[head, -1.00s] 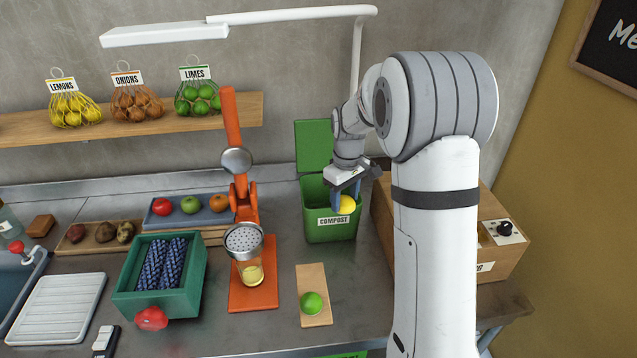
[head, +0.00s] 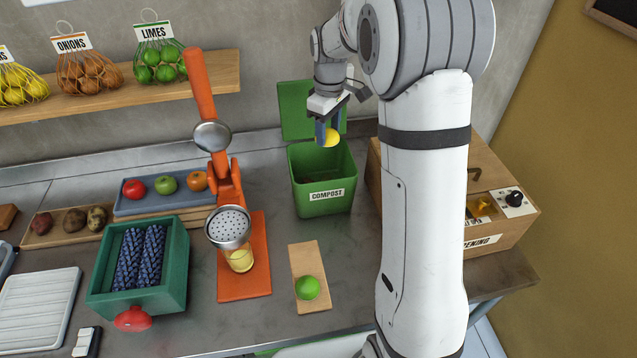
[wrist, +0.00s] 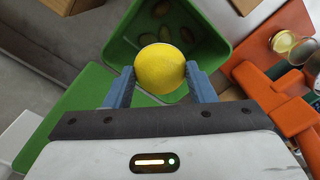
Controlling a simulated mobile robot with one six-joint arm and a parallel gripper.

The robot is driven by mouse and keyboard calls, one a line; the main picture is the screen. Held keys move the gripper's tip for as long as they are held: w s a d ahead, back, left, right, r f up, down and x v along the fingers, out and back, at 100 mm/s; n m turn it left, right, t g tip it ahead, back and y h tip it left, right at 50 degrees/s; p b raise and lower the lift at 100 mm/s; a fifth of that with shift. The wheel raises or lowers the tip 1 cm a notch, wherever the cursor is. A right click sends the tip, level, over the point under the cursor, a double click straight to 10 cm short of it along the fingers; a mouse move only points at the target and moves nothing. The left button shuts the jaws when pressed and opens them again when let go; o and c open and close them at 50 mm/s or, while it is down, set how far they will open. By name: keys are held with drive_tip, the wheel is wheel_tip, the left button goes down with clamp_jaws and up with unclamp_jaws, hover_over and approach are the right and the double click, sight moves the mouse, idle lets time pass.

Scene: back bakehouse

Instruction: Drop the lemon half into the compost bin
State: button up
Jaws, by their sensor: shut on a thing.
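The yellow lemon half (head: 330,138) is held between the blue fingers of my gripper (head: 325,132). In the wrist view the lemon half (wrist: 160,69) sits between both fingertips (wrist: 160,84), its rounded yellow side facing the camera. The green compost bin (head: 325,195) stands on the counter with its lid (head: 296,112) open at the back. The lemon half is above the bin's opening, toward its back rim. In the wrist view the bin (wrist: 118,45) lies below, with several scraps on its floor.
The orange citrus press (head: 243,275) stands left of the bin, with a glass (head: 240,258) under it. A lime (head: 307,288) lies on a small board (head: 303,260) in front. A wooden box (head: 500,225) stands close on the right. The shelf (head: 120,90) hangs at upper left.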

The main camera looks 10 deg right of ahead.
drive_tip(key=shift+f+b, duration=0.3)
drive_tip(key=shift+f, duration=0.5)
drive_tip(key=o, duration=1.1)
drive_tip(key=shift+r, duration=0.15)
wheel_tip(320, 180, up, 7)
drive_tip(key=shift+b, duration=0.5)
drive_tip(key=shift+r, duration=0.3)
drive_tip(key=shift+s, duration=0.15)
